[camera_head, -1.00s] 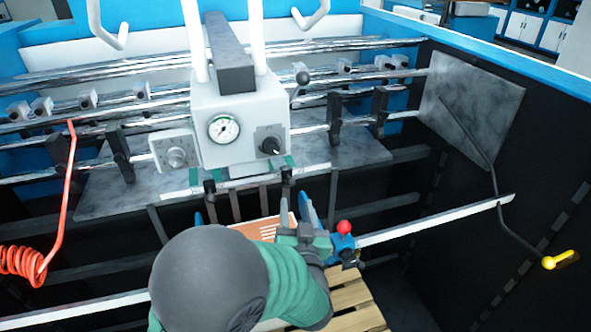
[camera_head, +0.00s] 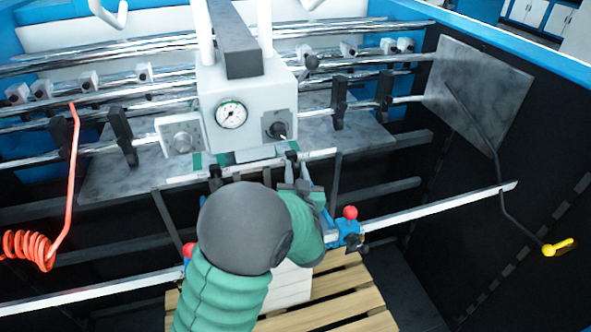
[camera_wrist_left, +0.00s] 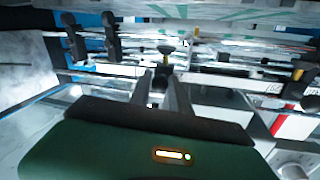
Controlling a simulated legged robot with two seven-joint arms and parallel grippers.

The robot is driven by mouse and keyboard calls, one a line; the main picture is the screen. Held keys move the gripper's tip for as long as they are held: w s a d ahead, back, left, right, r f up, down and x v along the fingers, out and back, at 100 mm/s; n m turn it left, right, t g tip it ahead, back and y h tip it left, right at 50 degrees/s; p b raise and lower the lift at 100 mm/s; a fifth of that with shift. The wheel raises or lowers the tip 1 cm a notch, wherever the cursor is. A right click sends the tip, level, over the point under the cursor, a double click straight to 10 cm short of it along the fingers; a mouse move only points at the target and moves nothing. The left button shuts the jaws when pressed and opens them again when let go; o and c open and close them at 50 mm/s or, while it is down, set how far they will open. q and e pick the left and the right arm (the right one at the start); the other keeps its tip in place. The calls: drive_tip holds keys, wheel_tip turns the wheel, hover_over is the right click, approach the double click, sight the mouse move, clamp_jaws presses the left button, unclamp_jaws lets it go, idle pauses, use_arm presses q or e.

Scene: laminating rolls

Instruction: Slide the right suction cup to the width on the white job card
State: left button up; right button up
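A white suction bar (camera_head: 250,168) with a scale-like strip crosses below the gauge box. Two dark suction cups hang on it, a left one (camera_head: 215,176) and a right one (camera_head: 292,161). My left gripper (camera_head: 302,180) is just below the right cup, and my arm covers part of it. In the left wrist view my gripper's two fingers (camera_wrist_left: 163,82) stand apart, with a dark knobbed stem (camera_wrist_left: 166,57) at or just beyond the tips, in line with the gap. I cannot tell whether they touch it. I cannot make out a white job card. My right gripper is not in view.
A white sheet stack (camera_head: 290,285) lies on a wooden pallet (camera_head: 335,290), partly behind my arm. Blue clamps with red knobs (camera_head: 350,213) sit on the front rail (camera_head: 440,206). A coiled red hose (camera_head: 28,247) hangs at left, a yellow-handled crank (camera_head: 556,247) at right.

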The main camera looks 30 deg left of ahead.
use_arm(q)
drive_tip(key=shift+a, duration=0.1)
clamp_jaws()
drive_tip(key=shift+w+d, duration=0.15)
drive_tip(key=shift+d, duration=0.2)
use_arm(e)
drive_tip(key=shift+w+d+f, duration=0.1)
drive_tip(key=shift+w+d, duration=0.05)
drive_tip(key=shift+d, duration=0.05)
use_arm(q)
drive_tip(key=shift+a, duration=0.1)
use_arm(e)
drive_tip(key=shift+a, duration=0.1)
use_arm(q)
drive_tip(key=shift+f, duration=0.15)
drive_tip(key=o, duration=0.7)
unclamp_jaws()
drive_tip(key=shift+c, duration=0.2)
drive_tip(key=shift+o, duration=0.7)
drive_tip(key=shift+d+r, duration=0.25)
drive_tip(key=shift+d, duration=0.1)
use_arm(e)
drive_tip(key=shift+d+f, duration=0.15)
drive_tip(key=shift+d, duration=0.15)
